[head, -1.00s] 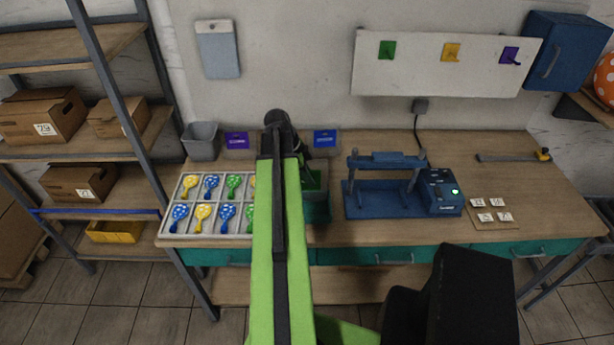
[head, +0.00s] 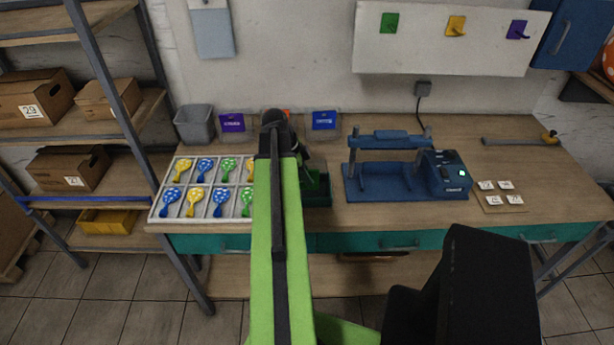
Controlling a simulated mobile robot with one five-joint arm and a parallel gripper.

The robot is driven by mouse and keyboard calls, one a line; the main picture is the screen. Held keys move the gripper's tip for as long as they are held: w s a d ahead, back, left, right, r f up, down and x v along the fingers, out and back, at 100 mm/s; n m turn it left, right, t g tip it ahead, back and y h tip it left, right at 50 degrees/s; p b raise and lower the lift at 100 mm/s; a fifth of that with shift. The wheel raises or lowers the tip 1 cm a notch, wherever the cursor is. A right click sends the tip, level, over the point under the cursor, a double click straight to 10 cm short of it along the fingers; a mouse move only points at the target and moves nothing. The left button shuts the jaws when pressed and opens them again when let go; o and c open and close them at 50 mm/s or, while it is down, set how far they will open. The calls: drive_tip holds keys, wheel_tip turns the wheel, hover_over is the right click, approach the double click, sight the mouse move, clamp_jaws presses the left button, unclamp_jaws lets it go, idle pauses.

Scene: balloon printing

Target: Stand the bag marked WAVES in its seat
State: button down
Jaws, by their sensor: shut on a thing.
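My gripper (head: 294,155) is mostly hidden behind my own green arm, and only a dark part of it shows. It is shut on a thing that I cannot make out. Below it stands a dark green tray (head: 320,200), partly covered by my arm. Against the wall stand a purple bag (head: 232,122) and a blue bag (head: 323,120) with light print, apart from each other. Between them a bit of orange (head: 286,113) shows behind my arm. I cannot read the print on any bag, so I cannot tell which is marked WAVES.
A white tray of balloons (head: 168,218) lies left, with a grey bin (head: 195,124) behind it. A blue press (head: 390,185) stands right of the green tray. Small marked tiles (head: 503,196) and a hammer-like tool (head: 520,140) lie farther right.

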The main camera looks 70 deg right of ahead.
drive_tip(key=c, duration=1.4)
unclamp_jaws()
wheel_tip(320, 180, up, 7)
drive_tip(key=s+a+p, duration=0.1)
drive_tip(key=a+p, duration=0.1)
drive_tip(key=p, duration=0.5)
drive_tip(key=shift+s+a, duration=0.15)
drive_tip(key=shift+a, duration=0.25)
